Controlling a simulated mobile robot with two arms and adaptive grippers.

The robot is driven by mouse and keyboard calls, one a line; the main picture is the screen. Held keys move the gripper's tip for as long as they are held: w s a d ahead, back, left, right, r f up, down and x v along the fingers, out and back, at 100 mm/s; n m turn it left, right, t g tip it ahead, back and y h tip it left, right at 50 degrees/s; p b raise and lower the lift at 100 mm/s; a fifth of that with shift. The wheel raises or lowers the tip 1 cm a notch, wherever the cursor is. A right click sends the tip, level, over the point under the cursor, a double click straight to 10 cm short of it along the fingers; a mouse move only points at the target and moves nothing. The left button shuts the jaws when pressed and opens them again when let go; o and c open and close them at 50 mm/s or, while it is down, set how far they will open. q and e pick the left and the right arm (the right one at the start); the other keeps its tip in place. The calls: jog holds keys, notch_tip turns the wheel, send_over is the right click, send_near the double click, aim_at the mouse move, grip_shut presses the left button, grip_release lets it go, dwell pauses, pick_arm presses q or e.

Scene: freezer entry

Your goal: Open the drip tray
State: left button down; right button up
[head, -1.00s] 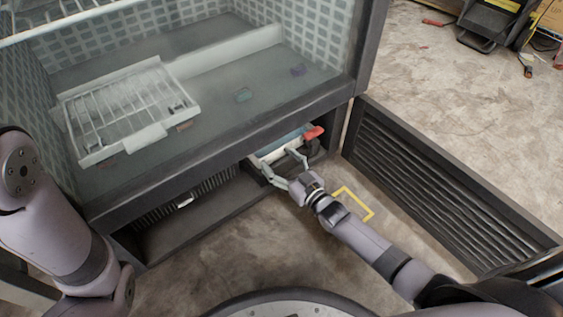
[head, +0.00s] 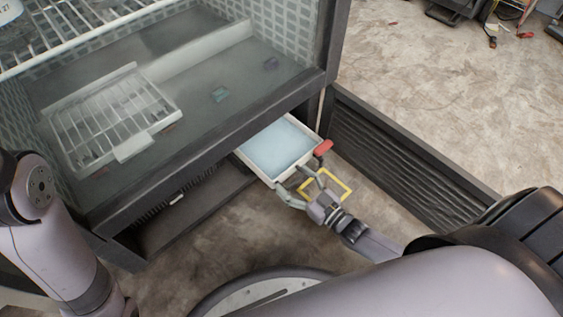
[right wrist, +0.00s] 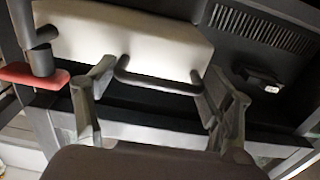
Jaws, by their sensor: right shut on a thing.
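The drip tray (head: 262,176) is a shallow white tray with pale blue, water-like contents. It sticks out of the low bay under the freezer cabinet in the head view. My right gripper (head: 297,187) is at its front, shut on the dark handle. In the right wrist view, the fingers (right wrist: 160,84) sit at either end of the dark bar handle (right wrist: 158,82) on the tray's white front (right wrist: 125,35). A red-ended lever (head: 323,147) stands at the tray's right front corner; it also shows in the right wrist view (right wrist: 35,76). My left gripper is out of view.
A dark louvred panel (head: 400,150) stands on the floor to the right of the bay. A wire rack (head: 110,120) lies inside the cabinet above.

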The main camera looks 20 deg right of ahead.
jog(key=shift+s, duration=0.35)
jog(key=o, duration=1.7)
jog(key=shift+a, duration=0.1)
jog(key=v, duration=1.2)
